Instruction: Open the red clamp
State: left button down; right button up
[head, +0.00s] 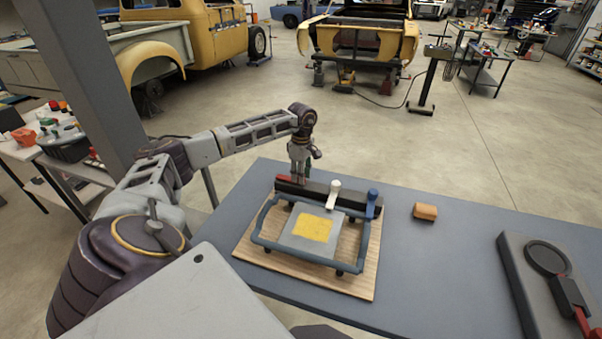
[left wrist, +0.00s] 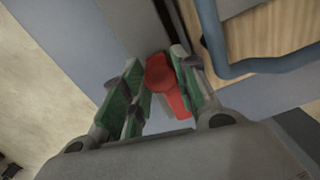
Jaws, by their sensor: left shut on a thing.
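The red clamp (head: 286,179) is at the left end of a dark bar (head: 352,204) along the far side of a blue frame (head: 255,223). In the left wrist view the red clamp (left wrist: 168,84), with a round head and a lever, lies between the green-padded fingers. My left gripper (head: 301,177) points down over that end of the bar and is shut on the red clamp. Its fingers partly hide the clamp in the head view. A white clamp (head: 334,189) and a blue clamp (head: 372,197) stand farther right on the bar. My right gripper is not in view.
The frame and a grey plate with a yellow patch (head: 312,227) rest over a wooden board (head: 363,279) on the blue-grey table (head: 440,265). An orange-brown block (head: 425,211) lies to the right. A grey device (head: 522,272) with a red handle stands at the right edge.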

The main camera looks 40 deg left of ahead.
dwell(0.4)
pick_arm(q)
jog(key=c, duration=1.1)
grip_release()
jog(key=shift+o, duration=0.2)
notch_tip(320, 180, up, 12)
jog(key=shift+w, duration=0.15)
